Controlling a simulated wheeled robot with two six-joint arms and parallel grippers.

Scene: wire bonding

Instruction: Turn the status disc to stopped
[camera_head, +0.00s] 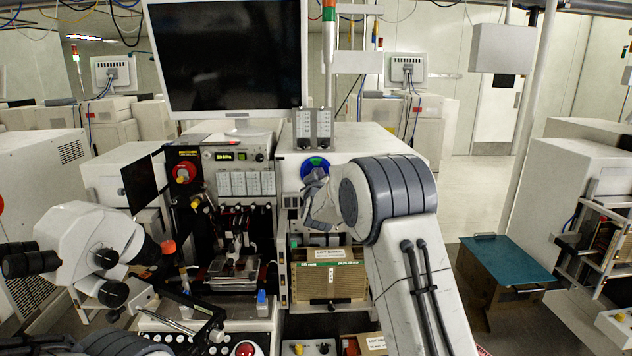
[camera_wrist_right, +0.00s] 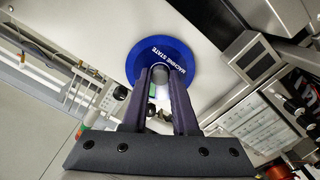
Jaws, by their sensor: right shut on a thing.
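In the right wrist view the disc (camera_wrist_right: 145,54) fills the top middle and reads "MACHINE STATE". My right gripper (camera_wrist_right: 160,76) is shut on the knob at the disc's centre, one dark finger on each side. The fingers hide the disc's lower part, and the status shown cannot be read. In the head view my right gripper (camera_head: 316,186) is partly hidden by its wrist. My left gripper is not in view.
A dark monitor (camera_head: 228,58) stands above the machine. A white microscope (camera_head: 90,240) stands at the left. Below the disc is a brown slotted magazine (camera_head: 328,282). A table with a teal top (camera_head: 507,257) stands at the right, with open floor behind it.

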